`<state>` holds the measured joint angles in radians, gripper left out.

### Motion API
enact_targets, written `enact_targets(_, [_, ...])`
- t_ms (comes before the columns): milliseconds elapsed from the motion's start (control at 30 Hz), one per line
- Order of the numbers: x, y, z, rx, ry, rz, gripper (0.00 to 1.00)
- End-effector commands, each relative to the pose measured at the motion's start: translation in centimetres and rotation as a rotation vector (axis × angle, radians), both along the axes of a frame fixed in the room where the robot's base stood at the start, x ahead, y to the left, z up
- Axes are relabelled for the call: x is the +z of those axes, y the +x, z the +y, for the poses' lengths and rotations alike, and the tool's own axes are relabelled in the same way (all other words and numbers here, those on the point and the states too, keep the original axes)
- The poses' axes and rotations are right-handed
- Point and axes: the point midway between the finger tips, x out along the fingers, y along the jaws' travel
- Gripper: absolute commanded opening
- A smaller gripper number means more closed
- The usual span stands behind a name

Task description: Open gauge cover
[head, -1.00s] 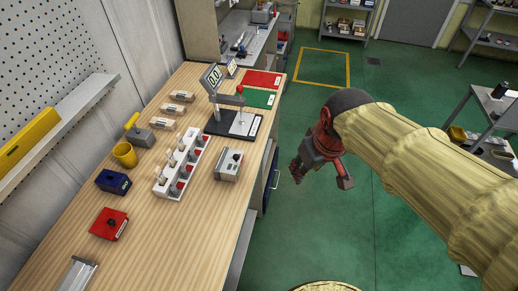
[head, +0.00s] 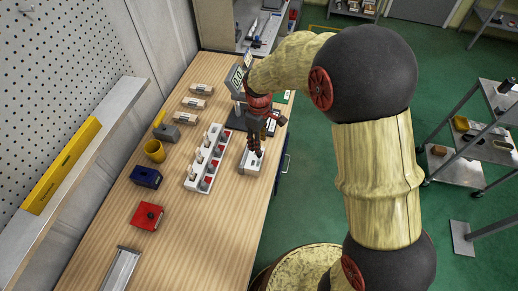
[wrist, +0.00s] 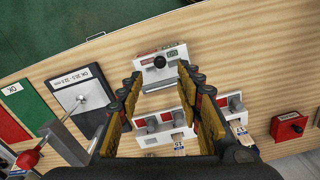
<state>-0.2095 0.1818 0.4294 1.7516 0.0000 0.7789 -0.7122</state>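A small pale box with a round black knob (head: 249,164) sits near the bench's right edge; it looks like the gauge, though I cannot tell which part is its cover. In the wrist view the box (wrist: 150,76) lies ahead between my fingertips, with a small dark display beside the knob. My gripper (head: 256,148) points down over the box and hides part of it in the head view. In the wrist view my gripper (wrist: 160,80) is open, its two fingers spread wide and empty. I see no clear contact with the box.
A white rack (head: 190,184) with several switches stands left of the box. A stand with a tilted display (head: 237,78) is behind my gripper. The front bench is mostly clear.

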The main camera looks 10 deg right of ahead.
Motion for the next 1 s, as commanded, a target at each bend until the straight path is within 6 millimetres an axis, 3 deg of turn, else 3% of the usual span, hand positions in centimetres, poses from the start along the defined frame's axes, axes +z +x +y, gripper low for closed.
enact_targets(200, [-3.6, -0.1, 0.0, -0.001, -0.001, 0.003, 0.36])
enact_targets(400, [-5.9, -0.1, 0.0, -0.002, 0.0, 0.003, 0.36])
enact_targets(800, [-6.6, -0.1, 0.0, -0.002, 0.0, 0.0, 0.36])
enact_targets(1000, [-6.6, -0.1, 0.0, -0.002, 0.0, 0.0, 0.24])
